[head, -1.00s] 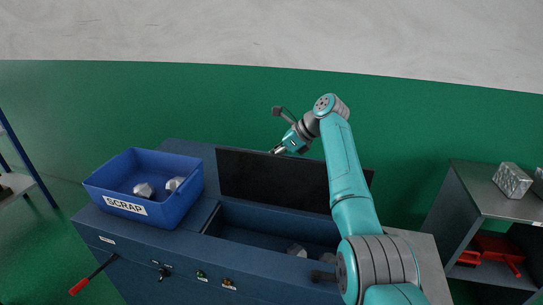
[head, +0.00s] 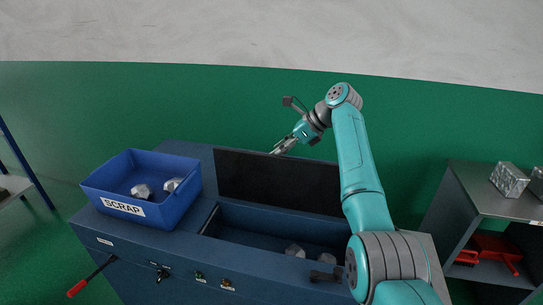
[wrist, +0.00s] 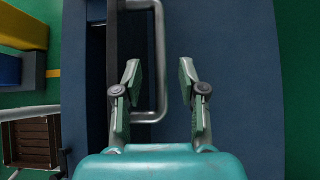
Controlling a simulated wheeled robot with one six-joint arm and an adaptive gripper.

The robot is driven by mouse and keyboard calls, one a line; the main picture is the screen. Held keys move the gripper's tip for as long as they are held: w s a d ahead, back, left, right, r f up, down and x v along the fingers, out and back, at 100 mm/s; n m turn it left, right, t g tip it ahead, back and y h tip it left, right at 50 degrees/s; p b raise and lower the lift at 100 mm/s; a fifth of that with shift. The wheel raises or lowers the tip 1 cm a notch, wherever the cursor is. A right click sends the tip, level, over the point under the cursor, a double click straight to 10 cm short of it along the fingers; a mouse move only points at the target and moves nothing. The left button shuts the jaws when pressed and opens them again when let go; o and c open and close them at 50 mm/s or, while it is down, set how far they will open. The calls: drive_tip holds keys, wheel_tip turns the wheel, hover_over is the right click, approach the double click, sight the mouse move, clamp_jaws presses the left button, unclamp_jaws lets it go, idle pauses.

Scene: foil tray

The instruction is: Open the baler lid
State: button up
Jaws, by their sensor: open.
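The baler lid (head: 262,180) is a dark panel standing up along the back of the baler's open chamber (head: 275,235). My gripper (head: 278,147) is at the lid's top edge in the head view, open and holding nothing. In the wrist view the lid (wrist: 112,60) shows edge-on as a dark strip, with a grey bar handle (wrist: 160,60) on its right side. The two fingers of my gripper (wrist: 160,72) are spread, and the handle's long bar shows between them. I cannot tell how deep the bar sits between the fingers.
A blue SCRAP bin (head: 165,213) with crumpled foil pieces stands on the baler's left top. More foil lies in the chamber. A red-handled lever (head: 78,288) sticks out at the front left. A shelf (head: 490,207) with foil blocks stands at the right.

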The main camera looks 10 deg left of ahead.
drive_tip(key=v, duration=0.7)
drive_tip(key=shift+d+r, duration=0.1)
